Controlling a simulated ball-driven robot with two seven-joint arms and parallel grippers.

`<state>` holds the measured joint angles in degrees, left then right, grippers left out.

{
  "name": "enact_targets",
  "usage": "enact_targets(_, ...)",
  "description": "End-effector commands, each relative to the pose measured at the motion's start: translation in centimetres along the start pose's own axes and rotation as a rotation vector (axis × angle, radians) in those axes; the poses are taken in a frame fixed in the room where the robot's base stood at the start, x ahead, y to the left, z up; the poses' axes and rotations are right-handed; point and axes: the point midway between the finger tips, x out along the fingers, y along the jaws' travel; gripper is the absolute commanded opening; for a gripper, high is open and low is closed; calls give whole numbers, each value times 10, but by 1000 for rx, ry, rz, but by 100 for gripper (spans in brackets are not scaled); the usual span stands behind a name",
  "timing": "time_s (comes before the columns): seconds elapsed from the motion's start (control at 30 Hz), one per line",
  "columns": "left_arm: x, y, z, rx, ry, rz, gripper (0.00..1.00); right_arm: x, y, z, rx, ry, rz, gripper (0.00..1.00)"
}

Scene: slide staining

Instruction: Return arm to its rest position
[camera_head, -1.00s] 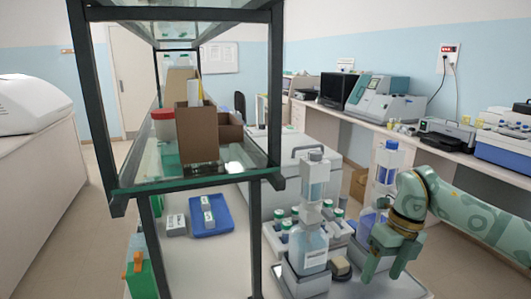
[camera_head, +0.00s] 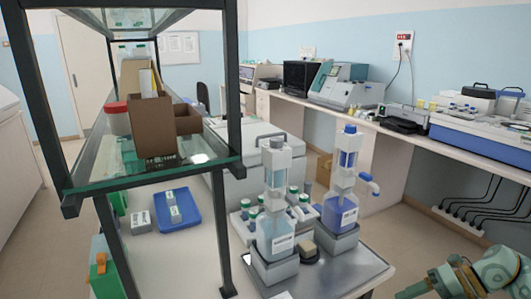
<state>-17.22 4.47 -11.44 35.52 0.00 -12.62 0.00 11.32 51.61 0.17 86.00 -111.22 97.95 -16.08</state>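My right arm comes in at the lower right corner of the head view, to the right of the bench and apart from the dispenser bottles. Only its green wrist with tan rings and part of the gripper (camera_head: 432,289) show; the fingertips are cut off by the bottom edge, so I cannot see whether it is open. My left gripper is not in view. A bottle with blue liquid (camera_head: 340,212) and a bottle with clear, pale liquid (camera_head: 275,235) stand upright on grey bases, each with a dispenser top.
A dark-framed glass shelf (camera_head: 150,182) stands at the left, holding a brown cardboard box (camera_head: 152,130). A blue tray (camera_head: 180,222) lies on the bench below. Several small green-capped bottles stand behind the dispensers. Open floor lies right of the bench.

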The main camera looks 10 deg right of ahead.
Motion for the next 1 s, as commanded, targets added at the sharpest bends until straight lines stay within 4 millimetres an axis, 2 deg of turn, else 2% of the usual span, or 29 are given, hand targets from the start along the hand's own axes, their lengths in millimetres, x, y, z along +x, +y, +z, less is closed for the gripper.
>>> enact_targets(0.13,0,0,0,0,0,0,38,-8,42,35,-27,-191,220,64)
enact_targets(0.23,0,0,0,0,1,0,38,-27,72,66,4,-365,400,64)
enact_targets(0.3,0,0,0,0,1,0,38,-50,90,92,67,-514,540,64)
enact_targets(0.37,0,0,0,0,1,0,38,-75,99,116,157,-651,659,64)
enact_targets(0.47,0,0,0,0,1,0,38,-117,93,150,358,-862,818,64)
enact_targets(0.5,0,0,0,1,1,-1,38,-131,85,160,449,-932,864,64)
enact_targets(0.6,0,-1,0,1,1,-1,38,-156,56,179,683,-1079,937,64)
enact_targets(0.73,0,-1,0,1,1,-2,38,-169,8,189,1006,-1215,959,64)
enact_targets(0.8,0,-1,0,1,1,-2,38,-138,-31,182,1093,-1218,916,64)
enact_targets(0.87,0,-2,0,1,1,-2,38,-115,-61,174,1159,-1222,881,64)
enact_targets(1.0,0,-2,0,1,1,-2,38,-55,-133,142,1328,-1230,782,64)
